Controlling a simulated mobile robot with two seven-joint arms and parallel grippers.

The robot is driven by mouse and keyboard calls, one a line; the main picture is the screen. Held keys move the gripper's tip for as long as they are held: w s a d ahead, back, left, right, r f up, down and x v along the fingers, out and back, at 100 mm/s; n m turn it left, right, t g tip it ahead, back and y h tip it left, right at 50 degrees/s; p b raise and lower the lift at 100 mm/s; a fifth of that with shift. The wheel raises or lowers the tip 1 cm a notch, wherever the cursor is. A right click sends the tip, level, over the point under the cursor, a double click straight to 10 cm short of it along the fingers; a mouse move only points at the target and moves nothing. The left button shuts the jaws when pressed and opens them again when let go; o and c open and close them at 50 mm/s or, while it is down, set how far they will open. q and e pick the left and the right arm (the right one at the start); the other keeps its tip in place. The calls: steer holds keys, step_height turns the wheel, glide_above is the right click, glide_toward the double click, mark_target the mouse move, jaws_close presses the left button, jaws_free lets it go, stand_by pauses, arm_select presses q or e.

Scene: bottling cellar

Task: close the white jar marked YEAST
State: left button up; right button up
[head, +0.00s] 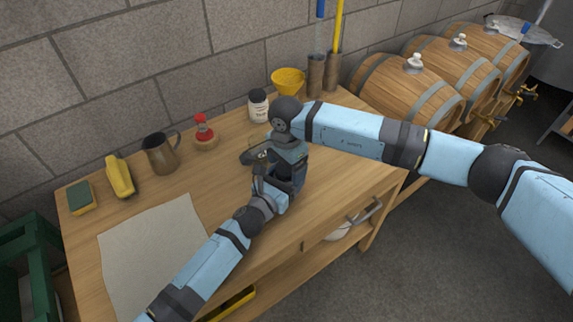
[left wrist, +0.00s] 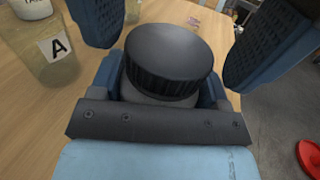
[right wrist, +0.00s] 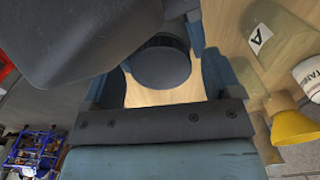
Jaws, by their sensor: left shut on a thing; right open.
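A jar (left wrist: 160,96) with a black ribbed lid (left wrist: 167,55) stands upright between the fingers of my left gripper (left wrist: 160,88), which is shut on it. Its label does not show, so I cannot read YEAST. The lid covers the jar's mouth; I cannot tell whether it is fully tightened. In the right wrist view the lid (right wrist: 162,62) shows between the fingers of my right gripper (right wrist: 160,80), which is open around it. In the head view my left gripper (head: 272,188) and right gripper (head: 290,165) meet over the bench and hide the jar.
A glass marked A (left wrist: 55,45) stands close by. The black-capped white tannin jar (head: 258,106) and yellow funnel (head: 288,80) are behind. A metal jug (head: 160,154), a red-topped tool (head: 204,131), a yellow item (head: 120,177) and a sponge (head: 80,198) stand left. A pale sheet (head: 150,250) lies in front.

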step_height(320, 180, up, 4)
steer(key=shift+r, duration=0.2)
steer(key=shift+c, duration=0.3)
steer(key=shift+w+r+n, duration=0.1)
steer(key=shift+r+n, duration=0.6)
steer(key=shift+r, duration=0.15)
steer(key=shift+r+n, duration=0.9)
steer(key=shift+n, duration=0.1)
steer(key=shift+f, duration=4.05)
